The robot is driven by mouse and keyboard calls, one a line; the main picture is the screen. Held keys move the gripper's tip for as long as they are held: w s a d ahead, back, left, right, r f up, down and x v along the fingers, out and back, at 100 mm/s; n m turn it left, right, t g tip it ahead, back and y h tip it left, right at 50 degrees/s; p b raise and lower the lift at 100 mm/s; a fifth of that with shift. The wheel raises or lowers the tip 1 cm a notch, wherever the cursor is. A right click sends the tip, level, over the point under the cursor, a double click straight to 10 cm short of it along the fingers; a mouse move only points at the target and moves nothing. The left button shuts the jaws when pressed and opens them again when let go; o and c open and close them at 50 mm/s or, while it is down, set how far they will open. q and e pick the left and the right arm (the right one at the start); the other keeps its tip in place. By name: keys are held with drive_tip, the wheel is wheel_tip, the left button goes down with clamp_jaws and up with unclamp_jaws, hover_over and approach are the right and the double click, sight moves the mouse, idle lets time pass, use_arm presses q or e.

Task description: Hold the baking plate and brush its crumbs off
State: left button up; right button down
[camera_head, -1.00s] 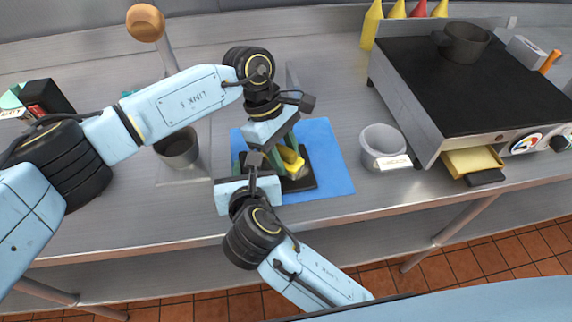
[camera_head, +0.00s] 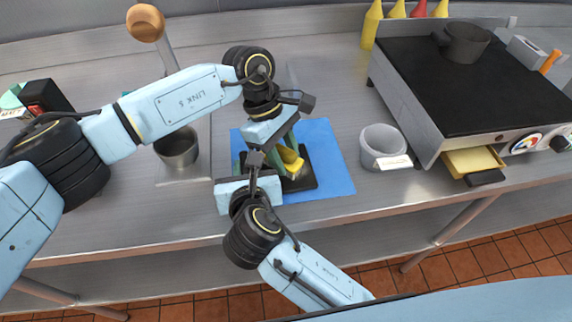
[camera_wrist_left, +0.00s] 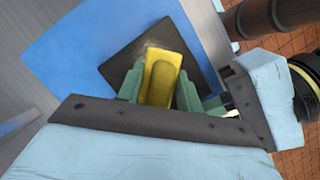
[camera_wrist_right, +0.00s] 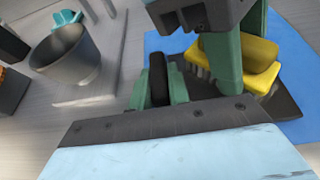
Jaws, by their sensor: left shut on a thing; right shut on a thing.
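The dark square baking plate (camera_head: 300,183) lies on a blue mat (camera_head: 335,165) in the head view. It also shows in the left wrist view (camera_wrist_left: 125,70), with a faint brownish patch, perhaps crumbs, beside the brush. My left gripper (camera_wrist_left: 160,88) is shut on the yellow brush (camera_wrist_left: 163,72) and holds it over the plate. The right wrist view shows the brush (camera_wrist_right: 255,65) with its bristles down, close to the plate. My right gripper (camera_wrist_right: 158,88) is shut on a black part (camera_wrist_right: 158,75), seemingly the plate's handle. My arms hide much of the plate in the head view.
A metal container (camera_head: 177,148) stands left of the mat, and a grey labelled tub (camera_head: 382,145) stands right of it. A black griddle (camera_head: 465,85) with a pot (camera_head: 463,43) is farther right. Sauce bottles (camera_head: 373,24) stand behind. The counter's front edge is close.

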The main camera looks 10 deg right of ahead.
use_arm(q)
drive_tip(key=shift+w+d, duration=0.15)
drive_tip(key=shift+d, duration=0.05)
drive_tip(key=shift+a, duration=0.15)
drive_tip(key=shift+s+a+f, duration=0.1)
drive_tip(key=shift+s+a, duration=0.25)
drive_tip(key=shift+s, duration=0.1)
drive_tip(key=shift+r, duration=1.3)
drive_tip(key=shift+d, duration=0.1)
